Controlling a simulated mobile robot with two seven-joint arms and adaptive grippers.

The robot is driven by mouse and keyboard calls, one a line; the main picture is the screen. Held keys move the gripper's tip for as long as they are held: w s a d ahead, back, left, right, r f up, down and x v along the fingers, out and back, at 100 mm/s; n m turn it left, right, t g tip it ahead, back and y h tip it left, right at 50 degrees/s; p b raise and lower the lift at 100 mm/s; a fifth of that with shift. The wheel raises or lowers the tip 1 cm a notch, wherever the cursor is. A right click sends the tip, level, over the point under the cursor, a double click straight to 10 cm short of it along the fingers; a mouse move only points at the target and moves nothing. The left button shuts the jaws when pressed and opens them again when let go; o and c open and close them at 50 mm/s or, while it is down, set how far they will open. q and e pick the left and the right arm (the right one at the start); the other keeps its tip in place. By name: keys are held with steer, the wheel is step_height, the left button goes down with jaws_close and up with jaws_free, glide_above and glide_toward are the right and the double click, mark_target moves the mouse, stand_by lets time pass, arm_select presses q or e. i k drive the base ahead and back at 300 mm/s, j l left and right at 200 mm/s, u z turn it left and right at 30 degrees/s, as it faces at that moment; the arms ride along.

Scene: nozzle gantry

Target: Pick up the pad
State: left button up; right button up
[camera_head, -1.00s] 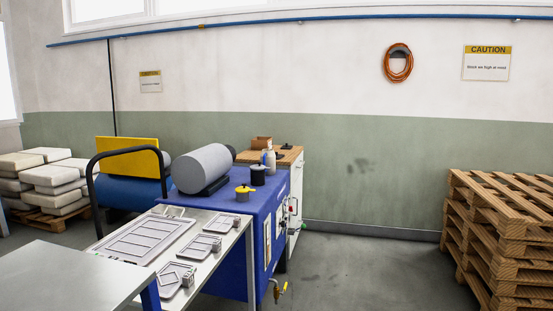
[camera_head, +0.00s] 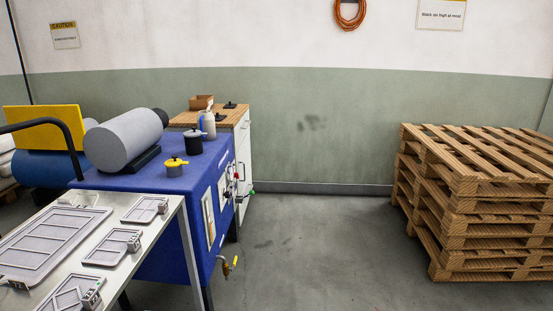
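I cannot tell for certain which thing is the pad. Two small dark flat items, one farther back (camera_head: 230,105) and one nearer (camera_head: 220,116), lie on the wooden top (camera_head: 240,109) of a white cabinet. A small brown open box (camera_head: 201,102) and a pale bottle (camera_head: 209,124) are beside them. The items are too small to make out well. Neither of my grippers is in view.
A blue machine (camera_head: 160,230) with a grey cylinder (camera_head: 125,140) and two pots stands before the cabinet. A metal table (camera_head: 150,245) with grey framed plates is at front left. Wooden pallets (camera_head: 480,210) are stacked right. The floor between is clear.

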mark_target(219, 118)
steer(key=i+z, duration=0.1)
steer(key=i, duration=1.5)
steer(key=i+u, duration=0.1)
steer(key=i, duration=0.45)
steer(key=i+l+u, duration=0.1)
steer(key=i, duration=0.45)
steer(key=i+l+u, duration=0.1)
steer(key=i, duration=0.45)
steer(key=l, duration=0.1)
